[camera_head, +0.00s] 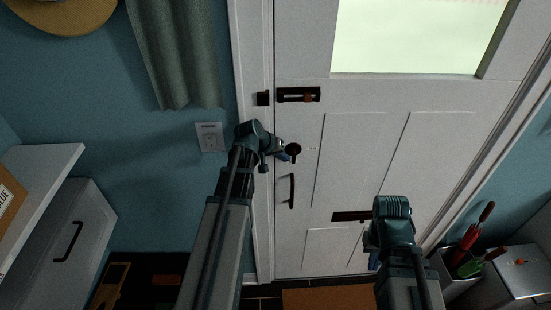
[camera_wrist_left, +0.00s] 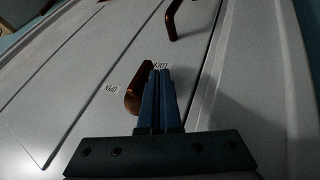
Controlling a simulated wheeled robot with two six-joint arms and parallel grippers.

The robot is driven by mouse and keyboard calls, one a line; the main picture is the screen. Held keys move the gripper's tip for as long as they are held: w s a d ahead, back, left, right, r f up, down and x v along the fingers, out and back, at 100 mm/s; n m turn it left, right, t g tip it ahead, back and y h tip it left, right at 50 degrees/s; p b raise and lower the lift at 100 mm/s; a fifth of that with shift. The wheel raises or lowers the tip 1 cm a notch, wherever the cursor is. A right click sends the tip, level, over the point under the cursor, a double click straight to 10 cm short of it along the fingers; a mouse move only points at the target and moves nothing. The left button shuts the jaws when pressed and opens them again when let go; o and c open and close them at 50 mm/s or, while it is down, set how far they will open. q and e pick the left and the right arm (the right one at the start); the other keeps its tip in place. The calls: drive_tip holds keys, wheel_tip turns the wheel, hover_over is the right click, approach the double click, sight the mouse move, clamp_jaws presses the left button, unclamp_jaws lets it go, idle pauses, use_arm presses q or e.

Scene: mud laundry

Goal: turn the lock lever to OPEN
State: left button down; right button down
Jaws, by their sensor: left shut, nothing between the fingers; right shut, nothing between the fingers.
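The lock lever (camera_wrist_left: 136,90) is a copper-brown bar on the white door, tilted in the left wrist view, with its upper end near the LOCK label (camera_wrist_left: 161,65). The OPEN label (camera_wrist_left: 111,88) lies to its left. My left gripper (camera_wrist_left: 158,75) is shut and empty, its blue fingers close along the lever's right side; I cannot tell whether they touch. In the head view the left gripper (camera_head: 284,154) is at a dark round lock part (camera_head: 294,149), which it partly covers. My right gripper (camera_head: 374,262) is shut, low in front of the door, its fingers partly hidden.
A curved door handle (camera_head: 292,190) is below the lock; it also shows in the left wrist view (camera_wrist_left: 171,20). A slide bolt (camera_head: 298,95) is above. A mail slot (camera_head: 350,216) is near my right arm. A switch plate (camera_head: 210,137) is left of the door frame.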

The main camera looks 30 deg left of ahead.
use_arm(q)
drive_tip(key=shift+w+d, duration=0.15)
idle(0.3)
drive_tip(key=shift+f+h+b, duration=0.25)
drive_tip(key=shift+h+b, duration=0.15)
drive_tip(key=shift+b, duration=0.2)
drive_tip(key=shift+t, duration=0.3)
